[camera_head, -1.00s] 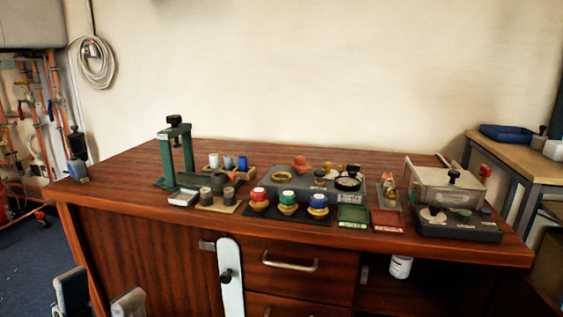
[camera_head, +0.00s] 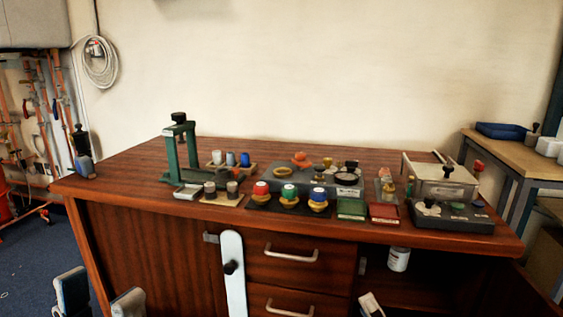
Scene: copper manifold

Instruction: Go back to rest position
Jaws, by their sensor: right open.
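My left gripper (camera_head: 100,294) shows at the bottom left of the head view, low in front of the wooden cabinet. Its two fingertips stand apart with nothing between them. A pale tip of my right gripper (camera_head: 370,305) shows at the bottom edge, right of the drawers; most of that gripper is out of frame. Both grippers are below the bench top and apart from the things on it. The wooden bench (camera_head: 130,166) carries a green press (camera_head: 192,150), red, green and blue capped parts (camera_head: 289,193) on a dark mat, and a grey tray.
A grey box fixture (camera_head: 440,180) stands on the bench's right. Green (camera_head: 351,208) and red (camera_head: 384,212) trays lie near the front edge. A white jar (camera_head: 398,259) sits in the open cabinet. Drawer handles (camera_head: 291,254) stick out. A side table (camera_head: 500,145) stands right.

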